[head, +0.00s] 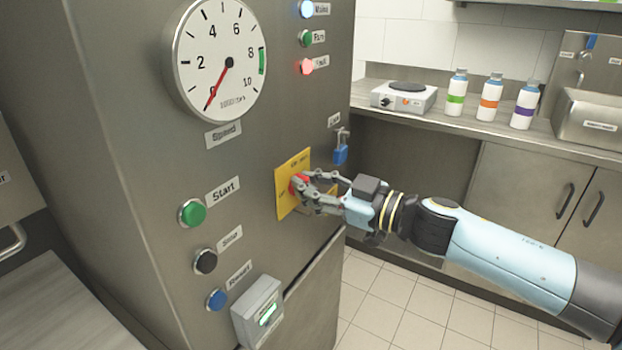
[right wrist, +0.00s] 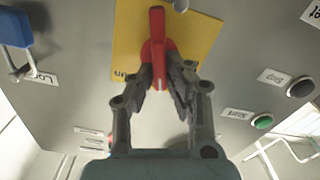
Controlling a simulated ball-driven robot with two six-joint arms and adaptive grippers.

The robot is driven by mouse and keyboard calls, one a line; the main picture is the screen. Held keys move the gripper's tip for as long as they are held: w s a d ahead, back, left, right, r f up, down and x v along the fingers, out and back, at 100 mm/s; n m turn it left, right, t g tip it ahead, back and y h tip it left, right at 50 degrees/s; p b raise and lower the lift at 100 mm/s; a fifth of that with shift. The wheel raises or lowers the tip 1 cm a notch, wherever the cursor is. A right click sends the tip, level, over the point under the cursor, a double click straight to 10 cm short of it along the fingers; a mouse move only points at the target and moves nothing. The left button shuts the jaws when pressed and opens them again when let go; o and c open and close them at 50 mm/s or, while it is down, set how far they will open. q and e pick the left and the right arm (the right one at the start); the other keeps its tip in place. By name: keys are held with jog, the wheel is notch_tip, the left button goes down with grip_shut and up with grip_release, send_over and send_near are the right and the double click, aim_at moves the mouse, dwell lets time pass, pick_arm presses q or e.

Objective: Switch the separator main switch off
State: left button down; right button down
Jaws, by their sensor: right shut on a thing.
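The main switch is a red rotary handle (head: 297,184) on a yellow plate (head: 287,200), on the front of the grey separator cabinet (head: 130,120). My right gripper (head: 306,188) reaches in from the right and is shut on the red handle. In the right wrist view the red handle (right wrist: 158,45) sits between the two fingertips (right wrist: 162,85), in front of the yellow plate (right wrist: 200,35). The gripper hides part of the handle and the plate's lettering. My left gripper is not in view.
A blue padlock (head: 340,153) hangs right of the plate. Green (head: 192,213), black (head: 205,261) and blue (head: 216,299) buttons and a grey box (head: 258,312) are at lower left. The speed gauge (head: 220,60) reads near zero. The red lamp (head: 307,66) looks lit.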

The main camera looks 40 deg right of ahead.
jog(key=n, duration=0.6)
jog(key=shift+s+a+f+n, duration=0.1)
jog(key=shift+a+f+n, duration=0.15)
jog(key=shift+a+n, duration=0.05)
jog(key=n, duration=0.3)
jog(key=shift+a+f+n, duration=0.1)
jog(key=shift+f+n, duration=0.1)
jog(key=shift+n, duration=0.1)
jog(key=n, duration=0.1)
jog(key=n+b, duration=0.1)
jog(key=n, duration=0.2)
jog(key=shift+s+f+b, duration=0.1)
jog(key=shift+f+b, duration=0.15)
jog(key=shift+b, duration=0.15)
jog(key=shift+n, duration=0.3)
jog(key=c, duration=1.3)
grip_release()
jog(key=shift+c, duration=0.2)
jog(key=v, duration=1.2)
